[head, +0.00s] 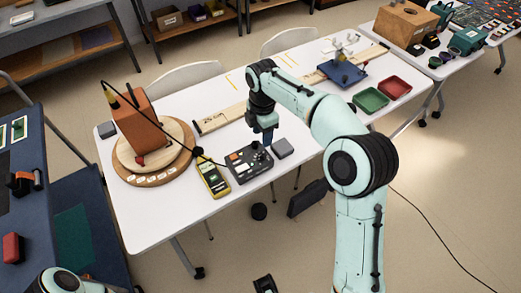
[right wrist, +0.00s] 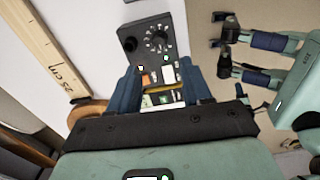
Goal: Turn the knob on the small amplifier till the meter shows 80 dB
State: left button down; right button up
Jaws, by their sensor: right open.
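The small amplifier (head: 240,170) is a dark box near the front edge of the white table. Its panel (right wrist: 144,62) also shows in the right wrist view, with a round knob (right wrist: 158,41) ringed by white marks. A yellow handheld meter (head: 213,180) lies left of the amplifier; its reading is too small to make out. My right gripper (head: 267,139) points down over the amplifier's far right side. In the right wrist view its blue fingers (right wrist: 161,82) are apart, with nothing clearly held.
An orange-brown speaker (head: 142,130) stands on a round wooden turntable (head: 172,175) at left. A grey block (head: 281,148) sits right of the amplifier. A long wooden ruler (head: 218,118) lies behind. Green (head: 369,100) and red (head: 395,88) trays stand farther right.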

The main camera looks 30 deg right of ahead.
aim_at(262, 154)
notch_tip(262, 154, down, 10)
jog(key=shift+b, duration=0.7)
jog(key=shift+c, duration=0.4)
grip_shut()
